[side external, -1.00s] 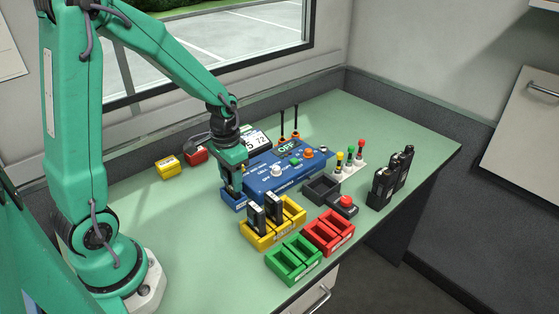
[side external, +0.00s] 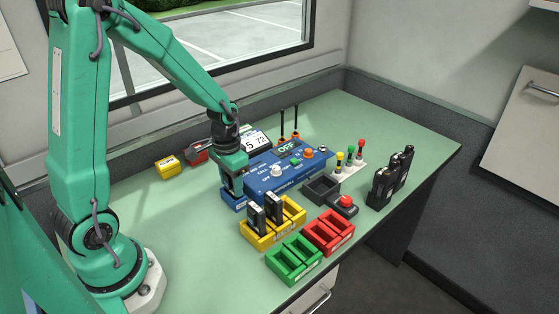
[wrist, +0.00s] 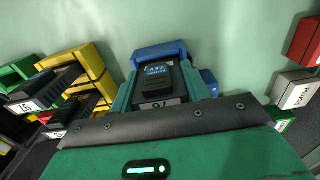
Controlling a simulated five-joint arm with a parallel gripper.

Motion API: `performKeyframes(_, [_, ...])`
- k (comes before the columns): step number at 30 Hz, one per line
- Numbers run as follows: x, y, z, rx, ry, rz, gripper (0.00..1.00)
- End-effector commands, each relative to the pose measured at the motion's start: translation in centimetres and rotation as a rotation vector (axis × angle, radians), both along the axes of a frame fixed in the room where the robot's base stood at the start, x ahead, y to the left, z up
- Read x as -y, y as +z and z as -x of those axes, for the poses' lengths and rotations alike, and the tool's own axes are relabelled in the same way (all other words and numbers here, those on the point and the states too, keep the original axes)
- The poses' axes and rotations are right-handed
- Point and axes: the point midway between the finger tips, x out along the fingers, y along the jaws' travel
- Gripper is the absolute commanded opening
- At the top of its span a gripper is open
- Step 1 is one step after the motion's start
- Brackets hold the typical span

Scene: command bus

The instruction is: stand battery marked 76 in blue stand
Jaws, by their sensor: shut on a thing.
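My gripper (wrist: 161,92) is shut on a black battery (wrist: 158,73) whose white label seems to read 76 in the wrist view. The blue stand (wrist: 152,50) shows just beyond the battery, with another blue part at its right. In the side view my gripper (side external: 231,186) points down right at the blue stand (side external: 231,204), left of the blue control box. The fingers hide the held battery there. It is over or partly inside the stand; how deep it sits I cannot tell.
The yellow stand (side external: 262,238) holds black batteries close in front. The green stand (side external: 293,260) and red stand (side external: 329,233) are nearby. The blue control box (side external: 287,177) is close on the right. Several black radios (side external: 384,186) stand at right. The table's front left is clear.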

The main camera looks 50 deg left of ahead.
Motion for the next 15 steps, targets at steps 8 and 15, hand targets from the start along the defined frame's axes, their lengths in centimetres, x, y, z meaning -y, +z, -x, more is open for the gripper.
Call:
performKeyframes(8, [0.00,-0.11,0.01,0.000,0.000,0.000,0.21])
performKeyframes(15, [0.00,-0.11,0.01,0.000,0.000,0.000,0.72])
